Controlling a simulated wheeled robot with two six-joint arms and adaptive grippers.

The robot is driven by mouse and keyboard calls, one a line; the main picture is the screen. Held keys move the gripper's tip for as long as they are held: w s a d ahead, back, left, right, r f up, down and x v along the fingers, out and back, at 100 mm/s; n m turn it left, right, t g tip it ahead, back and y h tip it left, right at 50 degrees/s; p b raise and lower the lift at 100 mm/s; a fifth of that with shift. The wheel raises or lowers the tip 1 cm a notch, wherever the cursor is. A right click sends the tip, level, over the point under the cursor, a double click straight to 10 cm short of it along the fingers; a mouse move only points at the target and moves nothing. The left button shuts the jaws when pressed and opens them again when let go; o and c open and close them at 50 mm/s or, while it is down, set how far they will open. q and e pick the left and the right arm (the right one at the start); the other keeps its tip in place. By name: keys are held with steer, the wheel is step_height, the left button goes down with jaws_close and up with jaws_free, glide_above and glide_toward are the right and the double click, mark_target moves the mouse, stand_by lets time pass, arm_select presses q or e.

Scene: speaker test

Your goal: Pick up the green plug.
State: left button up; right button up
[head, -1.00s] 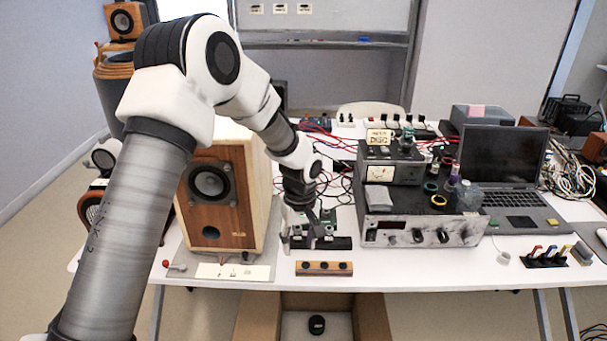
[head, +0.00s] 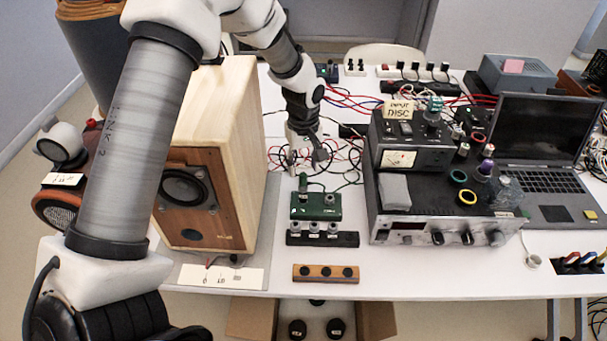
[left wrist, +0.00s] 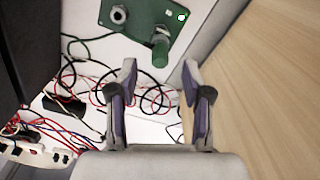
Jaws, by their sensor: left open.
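A green box (head: 316,207) stands on the white table between the wooden speaker and the grey amplifier. The green plug (head: 302,182) sticks up from its left part. In the left wrist view the green plug (left wrist: 160,48) stands on the green box (left wrist: 140,28) beside a metal socket. My left gripper (head: 306,163) is open and empty, just behind the box in the head view. In the left wrist view its fingertips (left wrist: 160,76) point toward the plug with a gap between; they do not touch it. My right gripper is not in view.
The wooden speaker (head: 212,150) is close on the left, the amplifier (head: 440,229) on the right. A black strip with several plugs (head: 322,239) and a wooden block (head: 326,273) lie in front. Red and black cables (head: 345,155) lie behind.

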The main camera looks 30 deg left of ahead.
mark_target(303, 175)
arm_select(q)
steer(key=f, duration=0.4)
steer(key=shift+w+a+f, duration=0.25)
steer(key=shift+f, duration=0.1)
steer(key=shift+s+d+r, duration=0.1)
steer(key=shift+r, duration=0.05)
steer(key=shift+s+r, duration=0.1)
steer(key=c, duration=0.5)
steer(key=shift+d, duration=0.1)
jaws_close()
